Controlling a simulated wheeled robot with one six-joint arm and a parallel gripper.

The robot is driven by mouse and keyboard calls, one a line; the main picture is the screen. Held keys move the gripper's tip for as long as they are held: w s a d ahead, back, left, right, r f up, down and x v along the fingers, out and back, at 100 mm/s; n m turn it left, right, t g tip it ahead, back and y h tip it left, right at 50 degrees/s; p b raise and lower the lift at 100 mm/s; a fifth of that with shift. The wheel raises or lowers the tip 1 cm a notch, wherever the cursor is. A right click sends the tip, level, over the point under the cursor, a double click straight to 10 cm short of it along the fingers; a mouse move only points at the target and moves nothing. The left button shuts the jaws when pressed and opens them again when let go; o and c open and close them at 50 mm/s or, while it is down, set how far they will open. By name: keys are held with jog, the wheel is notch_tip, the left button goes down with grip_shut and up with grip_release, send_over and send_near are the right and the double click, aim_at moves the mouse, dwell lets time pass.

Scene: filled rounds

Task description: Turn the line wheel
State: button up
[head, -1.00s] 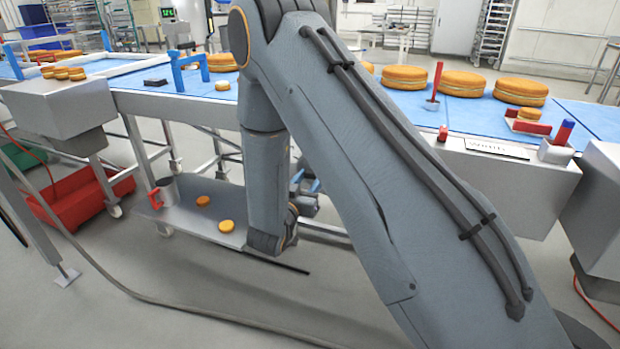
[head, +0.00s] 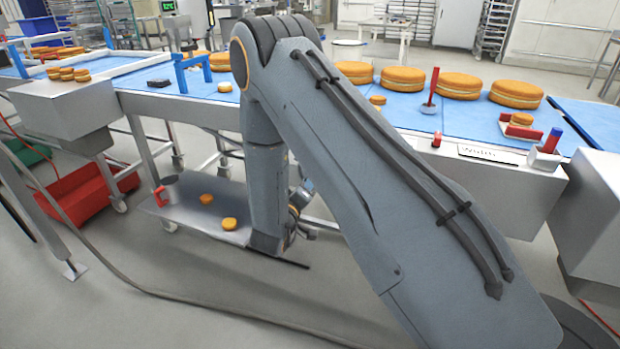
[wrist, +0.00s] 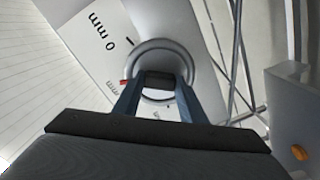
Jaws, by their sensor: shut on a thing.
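The line wheel shows in the wrist view as a round grey ring (wrist: 186,53) standing out from a pale metal face. A white scale plate with "0 mm" and a black tick (wrist: 103,40) lies beside it, with a small red mark at the ring's left side. My gripper (wrist: 160,82) has its two blue fingers closed on a dark piece at the ring's near side; I take this as part of the wheel. The fingers cover some of the ring. In the head view my arm hides the wheel and most of the gripper.
A blue-topped conveyor (head: 405,106) runs across the head view with several large round cakes (head: 404,79). A grey low tray (head: 190,222) with two small rounds and a red-handled jug is under it. A red bin (head: 95,195) stands at left. A cable crosses the floor.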

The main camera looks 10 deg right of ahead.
jog(key=shift+n+p, duration=0.6)
jog(key=shift+n, duration=1.4)
jog(key=o, duration=1.1)
jog(key=shift+a, duration=0.1)
jog(key=shift+c, duration=0.2)
jog(key=v, duration=0.7)
jog(key=shift+s+a+b, duration=0.25)
jog(key=shift+s+b, duration=0.05)
jog(key=shift+b, duration=0.05)
